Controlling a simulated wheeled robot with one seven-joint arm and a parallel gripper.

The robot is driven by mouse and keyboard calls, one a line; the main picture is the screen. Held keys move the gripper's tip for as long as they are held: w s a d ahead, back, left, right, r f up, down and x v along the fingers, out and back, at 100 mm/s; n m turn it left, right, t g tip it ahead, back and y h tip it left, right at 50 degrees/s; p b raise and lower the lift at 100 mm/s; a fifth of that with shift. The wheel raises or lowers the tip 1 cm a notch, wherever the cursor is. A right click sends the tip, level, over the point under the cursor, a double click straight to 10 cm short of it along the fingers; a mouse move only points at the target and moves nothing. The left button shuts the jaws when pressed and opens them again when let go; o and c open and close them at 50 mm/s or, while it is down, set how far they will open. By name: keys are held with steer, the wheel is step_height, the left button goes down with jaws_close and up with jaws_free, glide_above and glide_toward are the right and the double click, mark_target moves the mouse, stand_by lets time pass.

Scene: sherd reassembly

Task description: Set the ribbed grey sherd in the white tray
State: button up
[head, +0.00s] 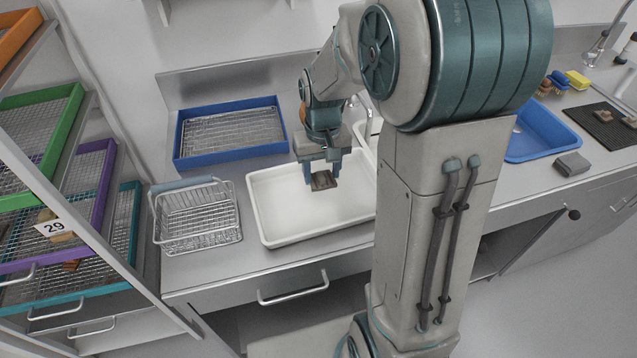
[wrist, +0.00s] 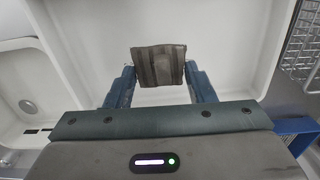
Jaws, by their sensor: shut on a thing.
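The ribbed grey sherd (head: 323,180) is a small, dark, roughly square piece. My gripper (head: 322,182) is shut on it and holds it over the white tray (head: 268,210). In the wrist view the sherd (wrist: 159,65), with ribs running along its face, sits between the two blue fingers of my gripper (wrist: 160,82). The white tray floor (wrist: 105,30) shows behind it. The sherd's height above the tray floor is hard to tell.
A wire basket (head: 195,218) stands left of the tray. A blue tray with a mesh bottom (head: 230,150) lies behind. A sink basin (wrist: 28,85) adjoins the tray's other side. The tray is otherwise empty. A grey block (head: 572,164) lies on the counter at right.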

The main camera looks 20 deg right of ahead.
mark_target(319, 179)
steer(key=shift+s+a+f, duration=0.1)
steer(key=shift+a+f, duration=0.1)
steer(key=shift+a, duration=0.1)
steer(key=shift+f, duration=2.05)
steer(key=shift+f, duration=0.1)
steer(key=o, duration=1)
